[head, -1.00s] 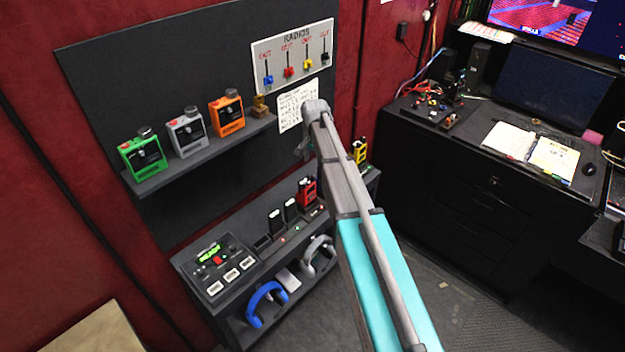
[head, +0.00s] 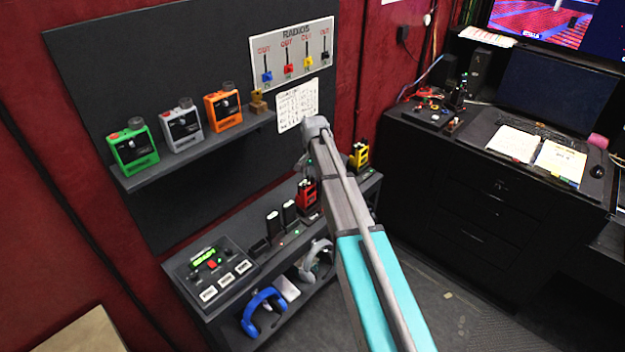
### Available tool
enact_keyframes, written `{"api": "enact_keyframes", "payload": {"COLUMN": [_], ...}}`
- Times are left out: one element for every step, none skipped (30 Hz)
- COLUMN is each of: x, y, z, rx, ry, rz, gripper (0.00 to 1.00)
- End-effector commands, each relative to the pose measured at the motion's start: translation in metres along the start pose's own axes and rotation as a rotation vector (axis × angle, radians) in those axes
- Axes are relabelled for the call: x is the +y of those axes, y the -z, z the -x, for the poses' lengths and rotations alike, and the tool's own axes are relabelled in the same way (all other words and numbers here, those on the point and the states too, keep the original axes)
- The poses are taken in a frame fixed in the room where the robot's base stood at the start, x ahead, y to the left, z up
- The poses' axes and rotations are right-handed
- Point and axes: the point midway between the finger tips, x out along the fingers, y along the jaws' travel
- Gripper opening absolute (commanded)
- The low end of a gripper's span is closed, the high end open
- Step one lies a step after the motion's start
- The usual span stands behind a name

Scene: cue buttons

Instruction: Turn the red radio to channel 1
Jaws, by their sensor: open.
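The red radio (head: 306,198) stands upright on the lower shelf, in a row of handheld radios. Its channel knob is too small to read, and my arm passes close by its right side and top. My gripper (head: 307,166) hangs at the end of my arm, just above the red radio in the picture. It is mostly hidden by my own wrist and looks empty. I cannot tell whether it touches the radio.
A yellow radio (head: 359,155) stands to the right and black radios (head: 273,223) to the left. A button panel (head: 213,267) and a blue headset (head: 264,310) are further left. Green (head: 133,150), grey (head: 181,128) and orange (head: 224,108) radios sit on the upper shelf (head: 195,152).

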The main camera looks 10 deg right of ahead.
Motion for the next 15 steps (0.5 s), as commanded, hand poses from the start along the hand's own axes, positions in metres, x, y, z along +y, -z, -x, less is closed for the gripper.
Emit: {"api": "enact_keyframes", "payload": {"x": [-0.0001, -0.0001, 0.0, -0.0001, -0.0001, -0.0001, -0.0001, -0.0001, 0.0, 0.0, 0.0, 0.0, 0.0, 0.0, -0.0001], "y": [0.0, 0.0, 0.0, 0.0, 0.0, 0.0, 0.0, 0.0, 0.0, 0.0, 0.0, 0.0, 0.0, 0.0, 0.0], "z": [-0.0026, -0.0029, -0.0032, -0.0033, -0.0034, -0.0033, -0.0033, -0.0032, -0.0031, -0.003, -0.003, -0.003, -0.003, -0.003, -0.003], "rx": [0.0, 0.0, 0.0, 0.0, 0.0, 0.0, 0.0, 0.0, 0.0, 0.0, 0.0, 0.0, 0.0, 0.0, 0.0], "ry": [0.0, 0.0, 0.0, 0.0, 0.0, 0.0, 0.0, 0.0, 0.0, 0.0, 0.0, 0.0, 0.0, 0.0, 0.0], "rz": [0.0, 0.0, 0.0, 0.0, 0.0, 0.0, 0.0, 0.0, 0.0, 0.0, 0.0, 0.0, 0.0, 0.0, 0.0], "gripper": [0.57, 0.57, 0.57, 0.57, 0.57, 0.57, 0.57, 0.57, 0.57, 0.57, 0.57, 0.57, 0.57, 0.51, 0.44]}}
